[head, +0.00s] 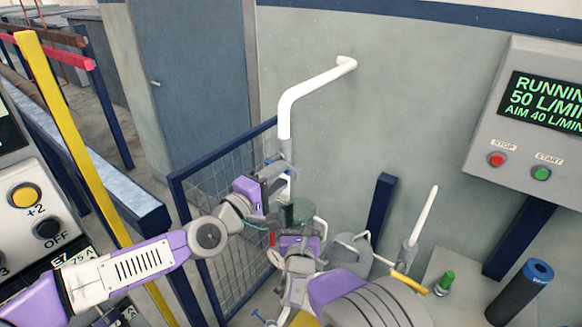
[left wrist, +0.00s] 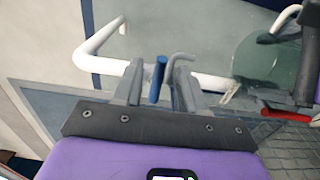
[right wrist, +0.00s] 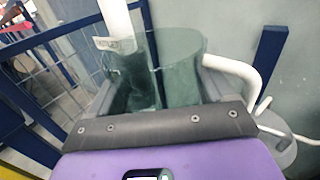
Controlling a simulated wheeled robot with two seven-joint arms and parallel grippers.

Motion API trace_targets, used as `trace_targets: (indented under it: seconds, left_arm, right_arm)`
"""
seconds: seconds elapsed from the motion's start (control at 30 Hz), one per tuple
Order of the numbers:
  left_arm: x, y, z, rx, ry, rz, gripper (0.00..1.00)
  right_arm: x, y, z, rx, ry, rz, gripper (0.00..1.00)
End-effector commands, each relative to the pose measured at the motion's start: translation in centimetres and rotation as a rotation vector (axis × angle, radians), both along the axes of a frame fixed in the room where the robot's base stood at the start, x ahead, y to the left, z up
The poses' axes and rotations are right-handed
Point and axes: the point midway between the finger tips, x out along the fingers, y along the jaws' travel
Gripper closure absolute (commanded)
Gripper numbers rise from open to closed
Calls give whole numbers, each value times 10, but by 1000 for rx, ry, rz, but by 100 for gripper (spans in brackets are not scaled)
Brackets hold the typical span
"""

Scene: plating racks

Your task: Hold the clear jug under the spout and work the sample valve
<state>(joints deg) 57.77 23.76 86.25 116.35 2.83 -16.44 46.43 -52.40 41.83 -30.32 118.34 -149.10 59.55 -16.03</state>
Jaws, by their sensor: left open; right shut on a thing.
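The white sample pipe (head: 318,84) comes out of the wall and bends down to the spout, whose lower end shows beside the jug's mouth in the right wrist view (right wrist: 118,30). My left gripper (head: 276,184) is open at the pipe's lower end. In the left wrist view a blue valve handle (left wrist: 157,80) stands between its fingers, with gaps at the sides. The clear greenish jug (right wrist: 180,65) has a white handle (right wrist: 240,72) on its right. My right gripper (head: 300,232) is shut on the jug. I cannot tell whether liquid is flowing or in the jug.
A wall panel (head: 484,128) reads RUNNING, 50 L/MIN, AIM 40 L/MIN, above a red STOP and a green START button. A mesh fence (head: 228,275) stands left of the jug. A grey lidded vessel (head: 350,246) and a dark cylinder (head: 518,298) stand right.

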Motion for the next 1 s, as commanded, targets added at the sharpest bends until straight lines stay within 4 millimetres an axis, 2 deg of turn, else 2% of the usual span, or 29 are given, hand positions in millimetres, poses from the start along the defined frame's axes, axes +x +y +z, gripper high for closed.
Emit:
trace_targets:
  seconds: [0.53,0.97,1.0]
  left_arm:
    - [38,-26,0,-1,1,-1,59]
    - [43,-29,-1,2,1,0,59]
    - [43,-29,-1,2,1,0,63]
  right_arm:
    - [0,0,0,0,-1,0,50]
    - [0,0,0,0,-1,0,50]
    - [0,0,0,0,-1,0,50]
